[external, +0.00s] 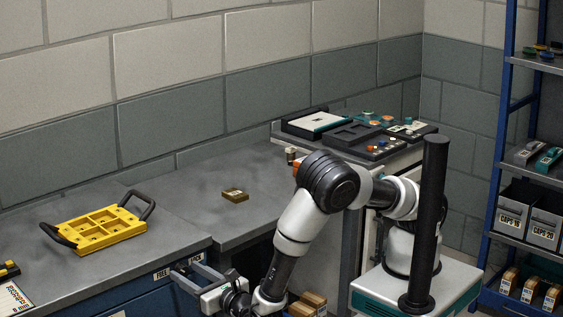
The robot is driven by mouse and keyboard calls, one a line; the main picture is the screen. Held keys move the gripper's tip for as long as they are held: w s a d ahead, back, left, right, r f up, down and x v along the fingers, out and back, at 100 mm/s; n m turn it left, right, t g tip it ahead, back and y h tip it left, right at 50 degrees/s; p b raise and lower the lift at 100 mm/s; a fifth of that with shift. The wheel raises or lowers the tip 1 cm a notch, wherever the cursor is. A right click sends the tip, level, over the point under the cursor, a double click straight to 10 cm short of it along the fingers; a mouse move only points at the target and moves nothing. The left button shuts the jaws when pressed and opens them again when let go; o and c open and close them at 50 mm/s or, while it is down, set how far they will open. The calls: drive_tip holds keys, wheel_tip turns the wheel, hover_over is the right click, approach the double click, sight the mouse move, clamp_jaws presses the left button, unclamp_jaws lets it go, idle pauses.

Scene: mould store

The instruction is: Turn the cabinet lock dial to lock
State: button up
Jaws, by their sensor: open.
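The blue cabinet (130,297) stands under the grey worktop at the lower left. Whether the fingers touch anything cannot be told.
A yellow mould with black handles (108,230) lies on the worktop above the cabinet. A small brown block (235,195) lies farther back. Cardboard-coloured boxes (313,300) are low beside my arm. A blue shelf rack (497,150) stands at right.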

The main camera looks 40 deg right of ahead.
drive_tip(key=c, duration=1)
drive_tip(key=shift+c, duration=0.2)
drive_tip(key=shift+m, duration=0.4)
drive_tip(key=m+b, duration=0.1)
drive_tip(key=m, duration=0.1)
drive_tip(key=m+b, duration=0.1)
drive_tip(key=shift+f+m+b, duration=0.2)
drive_tip(key=shift+m+b, duration=0.1)
drive_tip(key=shift+m, duration=0.1)
drive_tip(key=m+b, duration=0.3)
drive_tip(key=m, duration=0.1)
drive_tip(key=shift+d+m, duration=0.1)
drive_tip(key=shift+m, duration=0.2)
drive_tip(key=m+b, duration=0.1)
drive_tip(key=m, duration=0.7)
drive_tip(key=shift+s, duration=0.1)
drive_tip(key=shift+m, duration=0.4)
